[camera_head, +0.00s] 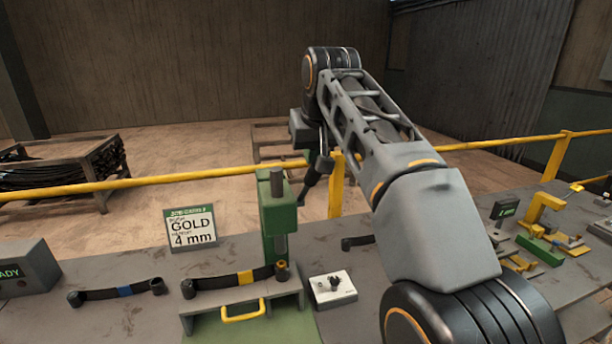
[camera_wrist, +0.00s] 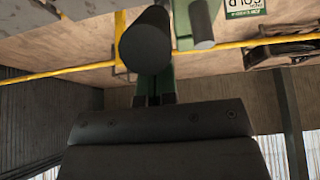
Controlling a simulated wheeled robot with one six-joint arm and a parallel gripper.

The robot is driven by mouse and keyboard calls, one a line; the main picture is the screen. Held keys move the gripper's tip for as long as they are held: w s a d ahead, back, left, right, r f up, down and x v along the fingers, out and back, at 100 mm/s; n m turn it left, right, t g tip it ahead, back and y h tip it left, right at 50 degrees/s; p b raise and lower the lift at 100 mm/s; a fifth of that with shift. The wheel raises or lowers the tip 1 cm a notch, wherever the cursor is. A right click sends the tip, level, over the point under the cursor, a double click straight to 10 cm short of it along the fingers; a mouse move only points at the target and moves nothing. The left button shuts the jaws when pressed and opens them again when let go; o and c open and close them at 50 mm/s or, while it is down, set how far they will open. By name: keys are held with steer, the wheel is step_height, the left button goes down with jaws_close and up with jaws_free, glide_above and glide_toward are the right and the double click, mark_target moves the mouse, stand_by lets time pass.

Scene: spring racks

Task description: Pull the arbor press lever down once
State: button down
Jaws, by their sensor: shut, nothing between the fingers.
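The green arbor press (camera_head: 278,222) stands on the bench with its dark ram post upright. Its dark lever (camera_head: 313,178) slants up and to the right from the press head, its thick grip at the upper end. In the wrist view, which is upside down, the grip's round dark end (camera_wrist: 145,42) looms close, just beyond my fingertips. My gripper (camera_wrist: 155,88) is shut and empty, its fingers pointing at the lever. Whether they touch it I cannot tell. In the head view the gripper is mostly hidden by my arm near the lever's top.
A yellow-banded leaf spring (camera_head: 214,283) lies across the press base, behind a yellow handle (camera_head: 243,311). A blue-banded spring (camera_head: 100,294) lies left. A sign (camera_head: 191,228) reads GOLD 4 mm. A switch box (camera_head: 333,289) sits right. A yellow rail (camera_head: 200,173) runs behind.

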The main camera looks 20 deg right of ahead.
mark_target(316, 180)
steer(key=shift+s+f+b, duration=0.75)
steer(key=shift+f+b, duration=0.15)
steer(key=shift+f, duration=0.05)
steer(key=shift+s+f, duration=0.1)
steer(key=shift+s, duration=0.2)
steer(key=shift+f+b, duration=0.1)
steer(key=shift+b, duration=0.2)
steer(key=shift+s+f+b, duration=0.3)
steer(key=shift+f+b, duration=0.2)
steer(key=shift+b, duration=0.05)
steer(key=shift+s+f+b, duration=0.25)
steer(key=shift+f+b, duration=0.25)
steer(key=shift+s+f+b, duration=0.6)
steer(key=shift+f+b, duration=0.2)
steer(key=shift+b, duration=0.1)
